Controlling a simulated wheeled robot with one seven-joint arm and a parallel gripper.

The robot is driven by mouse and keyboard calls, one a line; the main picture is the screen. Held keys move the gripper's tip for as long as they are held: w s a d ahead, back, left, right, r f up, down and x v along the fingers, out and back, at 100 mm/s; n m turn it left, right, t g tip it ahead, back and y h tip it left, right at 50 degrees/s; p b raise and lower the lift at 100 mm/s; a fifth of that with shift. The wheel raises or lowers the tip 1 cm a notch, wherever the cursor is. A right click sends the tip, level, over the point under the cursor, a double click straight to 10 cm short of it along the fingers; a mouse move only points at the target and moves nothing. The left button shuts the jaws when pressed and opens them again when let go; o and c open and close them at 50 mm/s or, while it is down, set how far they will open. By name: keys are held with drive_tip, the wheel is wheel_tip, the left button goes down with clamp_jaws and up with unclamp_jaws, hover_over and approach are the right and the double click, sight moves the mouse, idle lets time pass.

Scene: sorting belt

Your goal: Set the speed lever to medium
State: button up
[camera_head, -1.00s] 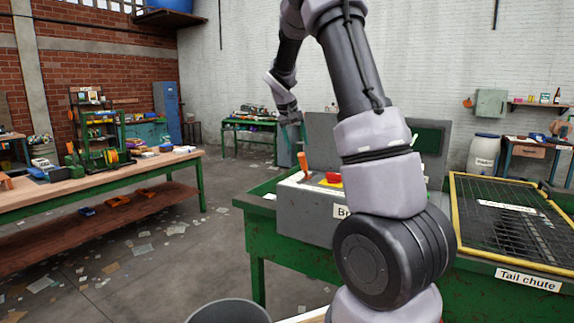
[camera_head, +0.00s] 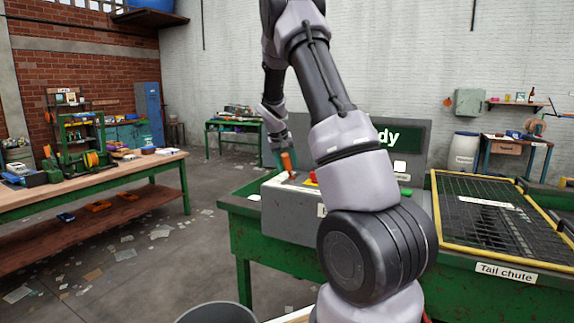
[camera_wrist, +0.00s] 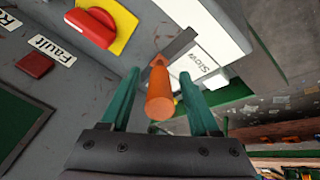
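The speed lever has an orange handle, seen in the wrist view (camera_wrist: 160,95) and in the head view (camera_head: 288,161). It rises from a slot in the grey control box (camera_head: 290,213). A white label reading "Slow" (camera_wrist: 203,65) lies beside the lever's base; no other speed label is readable. My gripper (camera_wrist: 160,92) is open, with one green finger on each side of the orange handle. I cannot tell whether either finger touches it. In the head view, my gripper (camera_head: 278,152) is at the lever, and my arm hides part of the box.
A red knob on a yellow plate (camera_wrist: 122,26) sits close to the lever. A red button (camera_wrist: 34,65) near a "Fault" label is farther left in the wrist view. The tail chute grating (camera_head: 490,225) lies right; a long workbench (camera_head: 95,184) stands left.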

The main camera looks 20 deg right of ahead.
clamp_jaws()
idle(1.3)
